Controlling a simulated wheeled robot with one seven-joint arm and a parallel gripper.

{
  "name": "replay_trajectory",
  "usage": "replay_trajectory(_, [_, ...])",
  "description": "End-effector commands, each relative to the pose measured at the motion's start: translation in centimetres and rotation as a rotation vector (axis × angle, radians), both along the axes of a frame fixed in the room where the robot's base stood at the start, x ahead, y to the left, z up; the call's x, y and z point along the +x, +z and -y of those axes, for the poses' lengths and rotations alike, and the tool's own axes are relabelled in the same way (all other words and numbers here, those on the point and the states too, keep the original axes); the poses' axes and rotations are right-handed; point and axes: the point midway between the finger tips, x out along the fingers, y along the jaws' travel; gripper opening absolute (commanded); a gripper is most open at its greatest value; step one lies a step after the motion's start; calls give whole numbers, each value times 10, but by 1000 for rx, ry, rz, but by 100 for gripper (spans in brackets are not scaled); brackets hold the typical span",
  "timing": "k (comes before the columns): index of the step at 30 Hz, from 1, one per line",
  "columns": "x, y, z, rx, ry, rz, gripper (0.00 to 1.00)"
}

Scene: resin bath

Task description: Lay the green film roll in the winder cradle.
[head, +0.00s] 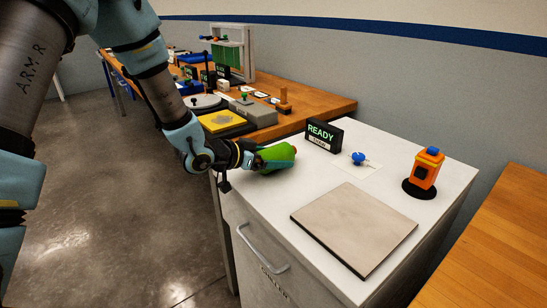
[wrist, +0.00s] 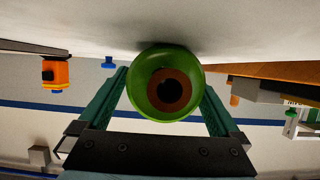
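The green film roll (head: 277,155) lies on its side at the left back edge of the white cabinet top. In the wrist view, its round end (wrist: 165,84) faces me, with a brown core and a dark hole. The roll seems to touch the cabinet top. My gripper (head: 262,160) is level with the roll, its fingers (wrist: 165,98) on either side of it. They lie very close to the roll's sides; I cannot tell whether they press on it. I cannot make out a winder cradle in either view.
On the cabinet top (head: 260,206) are a beige plate (head: 354,226), a black "READY" sign (head: 323,135), a blue-knobbed piece (head: 358,158) and an orange device (head: 427,167) on a black base. A cluttered wooden bench (head: 320,103) stands behind. Another wooden top (head: 500,250) is at right.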

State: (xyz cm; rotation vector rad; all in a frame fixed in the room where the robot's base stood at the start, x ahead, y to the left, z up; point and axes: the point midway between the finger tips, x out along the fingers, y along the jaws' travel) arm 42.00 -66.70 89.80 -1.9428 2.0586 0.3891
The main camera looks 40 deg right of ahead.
Motion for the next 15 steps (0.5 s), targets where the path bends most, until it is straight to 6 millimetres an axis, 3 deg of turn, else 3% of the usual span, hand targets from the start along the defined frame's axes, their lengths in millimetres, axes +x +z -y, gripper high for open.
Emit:
replay_trajectory(9, [0,6,0,0,0,0,100])
replay_trajectory(15, [3,15,-29,-1,4,1,100])
